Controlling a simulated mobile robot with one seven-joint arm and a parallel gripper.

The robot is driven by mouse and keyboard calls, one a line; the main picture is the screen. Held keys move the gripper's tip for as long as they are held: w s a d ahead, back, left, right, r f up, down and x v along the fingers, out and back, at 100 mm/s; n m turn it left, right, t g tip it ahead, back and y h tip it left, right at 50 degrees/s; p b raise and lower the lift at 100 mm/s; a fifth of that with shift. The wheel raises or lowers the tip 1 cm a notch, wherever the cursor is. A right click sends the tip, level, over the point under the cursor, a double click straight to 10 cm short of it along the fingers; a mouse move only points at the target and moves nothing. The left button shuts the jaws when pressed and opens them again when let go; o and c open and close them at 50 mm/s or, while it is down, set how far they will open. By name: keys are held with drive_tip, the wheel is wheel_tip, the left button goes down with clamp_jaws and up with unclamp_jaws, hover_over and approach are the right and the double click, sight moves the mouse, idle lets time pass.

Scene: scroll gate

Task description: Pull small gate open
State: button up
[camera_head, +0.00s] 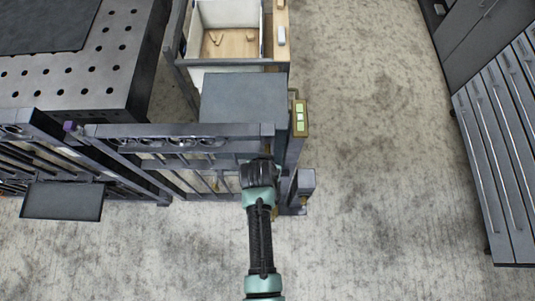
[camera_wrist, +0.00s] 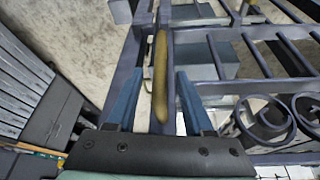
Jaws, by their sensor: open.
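The small gate (camera_head: 180,130) is a dark grey metal gate with a flat top rail, upright bars and scroll work. It stands across the middle left of the head view, and its right end is beside the post (camera_head: 298,150). In the wrist view its bars and scrolls (camera_wrist: 265,120) fill the right side. A long brass-coloured handle (camera_wrist: 161,50) stands on the gate's edge. My gripper (camera_wrist: 160,76) is open, with one blue finger on each side of the handle; I cannot tell whether either touches it. In the head view my wrist hides the fingers and handle.
A box with green buttons (camera_head: 300,116) is by the post. Behind the gate are a grey block (camera_head: 243,98) and an open wooden-floored bin (camera_head: 232,42). A perforated table (camera_head: 100,85) stands left, grey cabinets (camera_head: 500,130) right. The floor between is clear.

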drive_tip(key=shift+x, duration=1.45)
drive_tip(key=shift+c, duration=0.3)
clamp_jaws()
drive_tip(key=shift+r, duration=0.1)
